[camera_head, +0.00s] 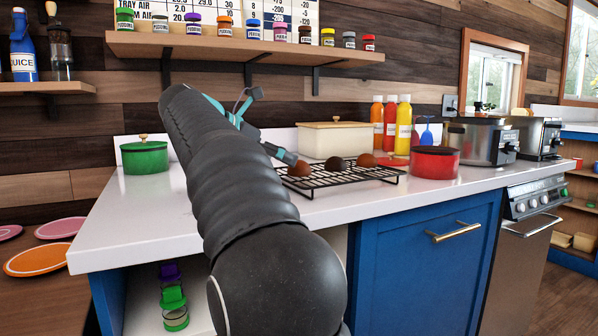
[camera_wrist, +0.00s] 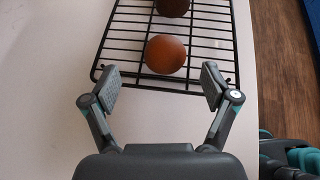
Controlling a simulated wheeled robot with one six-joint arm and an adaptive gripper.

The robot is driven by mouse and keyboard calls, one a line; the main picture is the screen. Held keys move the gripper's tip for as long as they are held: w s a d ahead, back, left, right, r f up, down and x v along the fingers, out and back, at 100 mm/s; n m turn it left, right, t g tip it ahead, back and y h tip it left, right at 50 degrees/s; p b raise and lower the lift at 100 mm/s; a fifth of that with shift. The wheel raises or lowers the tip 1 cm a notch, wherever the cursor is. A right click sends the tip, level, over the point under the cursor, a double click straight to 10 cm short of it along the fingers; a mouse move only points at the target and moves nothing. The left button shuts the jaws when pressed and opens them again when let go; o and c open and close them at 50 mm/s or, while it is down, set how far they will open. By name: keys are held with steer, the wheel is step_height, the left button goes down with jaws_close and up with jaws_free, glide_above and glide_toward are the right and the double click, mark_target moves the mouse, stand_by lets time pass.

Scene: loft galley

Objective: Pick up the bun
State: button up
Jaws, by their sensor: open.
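A round brown bun (camera_wrist: 166,54) sits at the near end of a black wire rack (camera_wrist: 190,90) in the wrist view. It also shows at the left end of the rack in the head view (camera_head: 301,169). My gripper (camera_wrist: 160,80) is open, with one finger to each side just short of this bun, and nothing between the fingers. In the head view my gripper (camera_head: 287,157) is close beside the left bun and partly hidden by my arm. A darker bun (camera_head: 336,163) and another brown bun (camera_head: 366,160) lie further along the rack.
The rack stands on a white counter (camera_head: 440,192). Behind it are a cream box (camera_head: 332,141) and several sauce bottles (camera_head: 390,125). A red pot (camera_head: 434,163) stands right, a green pot (camera_head: 145,157) left. A spice shelf (camera_head: 230,48) hangs above.

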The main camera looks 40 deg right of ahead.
mark_target(300, 167)
steer(key=x, duration=0.5)
steer(key=shift+s+d+r, duration=0.1)
steer(key=shift+s, duration=0.25)
steer(key=c, duration=1.1)
